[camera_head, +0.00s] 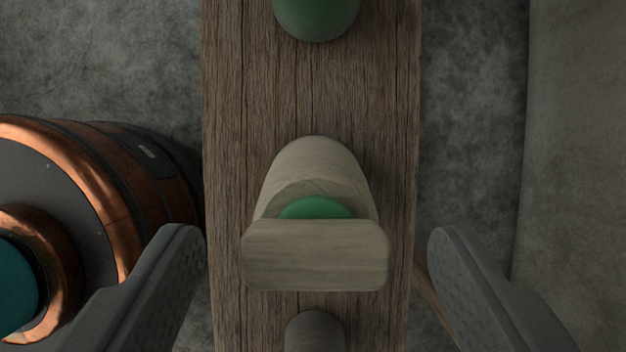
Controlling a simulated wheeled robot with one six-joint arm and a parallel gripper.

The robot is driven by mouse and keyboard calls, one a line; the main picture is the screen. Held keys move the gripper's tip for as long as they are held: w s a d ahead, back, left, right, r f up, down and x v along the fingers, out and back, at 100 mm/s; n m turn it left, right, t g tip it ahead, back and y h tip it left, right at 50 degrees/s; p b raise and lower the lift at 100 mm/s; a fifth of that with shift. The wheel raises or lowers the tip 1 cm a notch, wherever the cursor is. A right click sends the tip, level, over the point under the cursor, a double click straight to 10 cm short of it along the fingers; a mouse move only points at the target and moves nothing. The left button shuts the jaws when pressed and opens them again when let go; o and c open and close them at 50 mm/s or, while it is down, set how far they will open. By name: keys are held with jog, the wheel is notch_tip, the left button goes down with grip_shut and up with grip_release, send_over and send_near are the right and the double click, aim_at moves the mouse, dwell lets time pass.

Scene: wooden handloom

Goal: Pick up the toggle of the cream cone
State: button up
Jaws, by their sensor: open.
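A pale cream wooden cone (315,165) stands on a dark wooden plank in the middle of the view. In front of it is its toggle (315,256), a pale wooden block with rounded corners, with a bit of green showing just behind its upper edge. My gripper (315,250) is open. One grey finger is at the lower left and the other at the lower right, with the toggle between them in the picture. Both fingers are apart from the toggle, and nothing is held.
The wooden plank (245,120) runs from top to bottom. A green peg or cone (316,14) stands on it at the top, and a grey rounded piece (314,332) at the bottom. A copper and black cylindrical body (100,200) fills the left. Grey floor shows on both sides.

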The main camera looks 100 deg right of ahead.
aim_at(317, 283)
jog(key=shift+a+f, duration=0.1)
jog(key=shift+f, duration=0.15)
jog(key=c, duration=1)
jog(key=shift+c, duration=0.2)
notch_tip(317, 283, up, 10)
